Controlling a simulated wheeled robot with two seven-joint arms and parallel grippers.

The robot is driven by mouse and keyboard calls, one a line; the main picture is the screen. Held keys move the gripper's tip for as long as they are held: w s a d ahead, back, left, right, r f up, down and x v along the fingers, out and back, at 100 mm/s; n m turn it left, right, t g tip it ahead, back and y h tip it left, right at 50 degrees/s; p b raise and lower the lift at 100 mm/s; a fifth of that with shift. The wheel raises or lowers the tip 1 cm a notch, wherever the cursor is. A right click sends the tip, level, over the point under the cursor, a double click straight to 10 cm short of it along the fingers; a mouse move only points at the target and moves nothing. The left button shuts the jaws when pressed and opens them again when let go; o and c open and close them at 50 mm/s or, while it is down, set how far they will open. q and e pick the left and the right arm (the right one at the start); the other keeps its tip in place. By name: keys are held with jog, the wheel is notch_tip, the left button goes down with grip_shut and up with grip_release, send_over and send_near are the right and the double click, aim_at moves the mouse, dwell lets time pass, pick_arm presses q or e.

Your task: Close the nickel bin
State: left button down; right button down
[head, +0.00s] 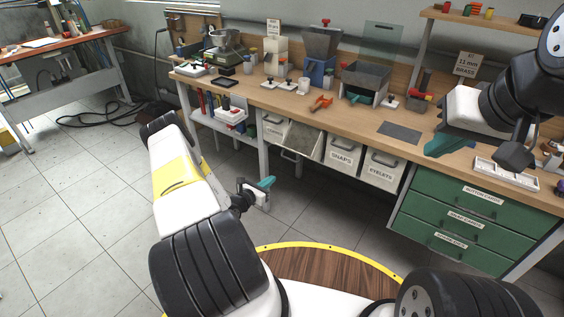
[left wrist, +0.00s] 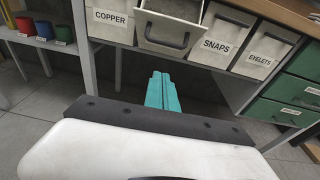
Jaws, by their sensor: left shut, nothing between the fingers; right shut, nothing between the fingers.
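One bin under the bench (head: 303,139) stands pulled out and tilted forward, with its open top showing. It also shows in the left wrist view (left wrist: 165,36), with a dark handle on its front; I cannot read a nickel label on it. It sits between the copper bin (left wrist: 110,18) and the snaps bin (left wrist: 217,42). My left gripper (head: 266,183) is shut and empty, low in front of the bins and apart from them. Its teal fingers (left wrist: 163,78) point toward the open bin. My right gripper (head: 440,147) is shut and empty over the bench's right part.
The eyelets bin (head: 381,168) is closed, right of the snaps bin. Green drawers (head: 470,215) stand further right. A bench leg (head: 263,145) is left of the bins. The wooden bench top (head: 345,115) holds several machines and small parts. Floor in front of the bins is clear.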

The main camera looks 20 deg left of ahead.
pick_arm(q)
jog(key=w+d+r, duration=0.1)
jog(key=w+d, duration=0.2)
jog(key=w, duration=0.6)
jog(key=shift+w+d, duration=0.2)
jog(key=shift+w, duration=0.15)
jog(key=shift+r, duration=0.2)
